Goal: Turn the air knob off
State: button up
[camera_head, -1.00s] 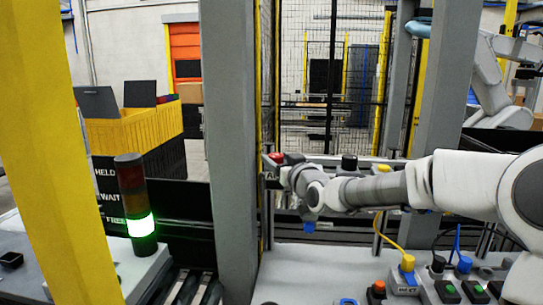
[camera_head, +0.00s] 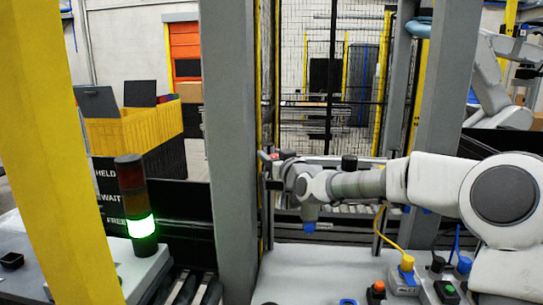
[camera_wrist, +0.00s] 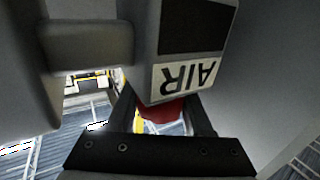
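The air knob (camera_wrist: 163,110) is red and sits under a grey box with an upside-down AIR label (camera_wrist: 187,75) in the wrist view. The box hides its upper part. My gripper (camera_wrist: 160,118) has its two dark fingers apart, one on each side of the knob, with slim gaps visible between. Contact at the fingertips is hidden. In the head view my gripper (camera_head: 279,156) is at the grey post, and only a small bit of red shows beside it.
A tall grey post (camera_head: 232,150) stands left of my gripper. A stack light (camera_head: 135,205) glows green at the left. Several buttons and cable plugs (camera_head: 407,272) are on the panel at the lower right. Grey surfaces crowd both sides of the wrist view.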

grip_shut()
jog(key=shift+m+t+h+b, duration=0.4)
jog(key=shift+m+h+b, duration=0.1)
jog(key=shift+h+b, duration=0.3)
jog(key=shift+m+t+h+b, duration=0.3)
jog(key=shift+m+h, duration=0.2)
jog(key=shift+h, duration=0.1)
jog(key=shift+w+d+r+m+t+h+p, duration=0.1)
jog(key=shift+d+m+t+h+p, duration=0.15)
jog(key=shift+m+h+p, duration=0.55)
jog(key=shift+w+d+r+m+t+h+p, duration=0.15)
jog(key=shift+m+h+p, duration=0.25)
jog(key=shift+h, duration=0.7)
jog(key=shift+s+d+f+m+h+p, duration=0.1)
jog(key=shift+d+m+h+p, duration=0.15)
jog(key=shift+m+h+p, duration=0.5)
jog(key=shift+d+f+h+p, duration=0.15)
jog(key=shift+h+p, duration=0.2)
jog(key=shift+h, duration=0.3)
jog(key=o, duration=0.8)
grip_release()
